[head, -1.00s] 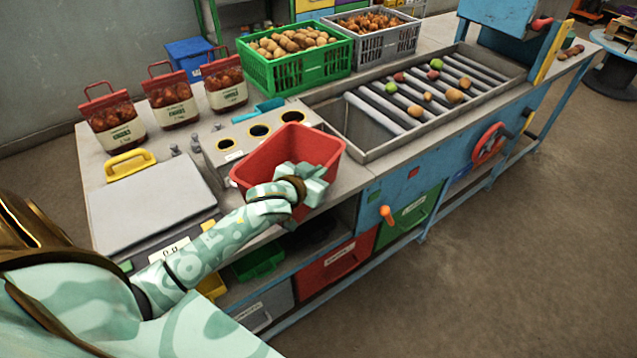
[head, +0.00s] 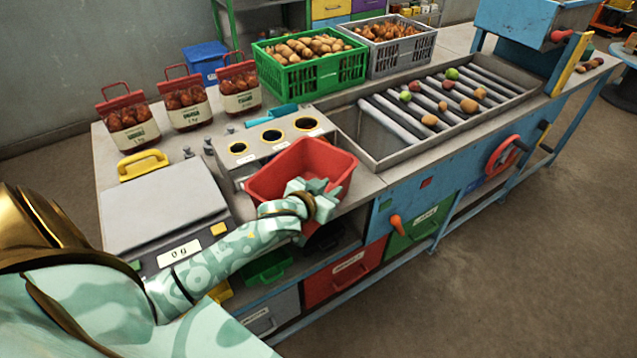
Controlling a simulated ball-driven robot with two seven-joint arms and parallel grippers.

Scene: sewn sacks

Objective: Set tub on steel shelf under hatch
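A red open tub (head: 283,170) is at the front edge of the bench, in front of the steel box with three round holes. It looks empty and slightly tilted. My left gripper (head: 322,196) is at the tub's front right side, with its fingers at the wall; whether they are closed on the rim is hard to tell. The steel box with holes (head: 255,158) stands just behind the tub. Below the bench top is a dark open shelf space (head: 325,238), partly hidden by my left arm. My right gripper is out of view.
A scale (head: 165,205) with a grey plate stands left of the tub. Three filled sacks (head: 187,103) stand behind it. A roller table (head: 440,105) with potatoes is at the right. Green (head: 312,70) and grey (head: 402,52) crates stand behind. Coloured drawers (head: 345,270) are below.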

